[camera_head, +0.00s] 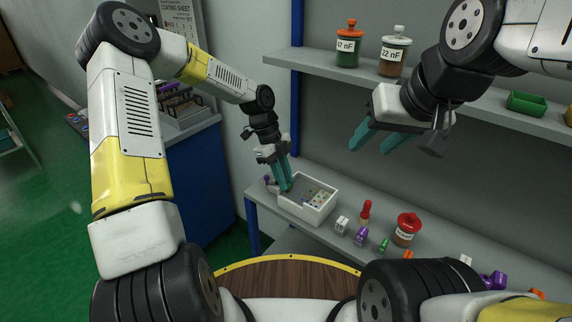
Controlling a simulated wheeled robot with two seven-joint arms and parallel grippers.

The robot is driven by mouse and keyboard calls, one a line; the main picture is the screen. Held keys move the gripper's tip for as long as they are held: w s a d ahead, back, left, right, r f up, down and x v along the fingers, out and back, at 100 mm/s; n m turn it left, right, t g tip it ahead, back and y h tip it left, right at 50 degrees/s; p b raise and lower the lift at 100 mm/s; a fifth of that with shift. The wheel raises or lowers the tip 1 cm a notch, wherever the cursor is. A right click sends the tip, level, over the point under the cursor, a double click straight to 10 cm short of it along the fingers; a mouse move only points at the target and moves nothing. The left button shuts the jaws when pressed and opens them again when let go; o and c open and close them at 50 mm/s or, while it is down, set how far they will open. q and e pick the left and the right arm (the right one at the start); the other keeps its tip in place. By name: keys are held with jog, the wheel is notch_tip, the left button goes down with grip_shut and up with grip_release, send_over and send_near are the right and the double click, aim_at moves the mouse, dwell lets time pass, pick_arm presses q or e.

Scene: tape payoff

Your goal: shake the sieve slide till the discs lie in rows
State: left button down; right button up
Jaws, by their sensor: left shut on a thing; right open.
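The sieve slide appears as a white open box (322,212) with a grey floor, on the grey bench under the shelf. Several small pale discs lie in its right part; they are too small to tell whether they form rows. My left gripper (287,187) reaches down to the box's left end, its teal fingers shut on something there. The fingers hide the exact grip point. My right gripper (378,141) is open and empty, raised in front of the back wall, below the shelf and well above the bench.
Right of the box stand small white, purple and green pieces, a red-topped item (365,212) and a red-lidded jar (406,230). The shelf (310,60) above holds two labelled jars and a green bin (526,102). A blue cabinet (205,185) stands left.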

aim_at(305, 200)
pick_arm(q)
jog(key=shift+s+d, duration=0.8)
jog(key=shift+d, duration=0.3)
jog(key=shift+s+d, duration=0.8)
jog(key=shift+d, duration=0.3)
jog(key=c, duration=1.3)
grip_release()
jog(key=shift+d, duration=0.1)
jog(key=shift+r, duration=0.15)
jog(key=v, duration=0.7)
jog(key=shift+r, duration=0.25)
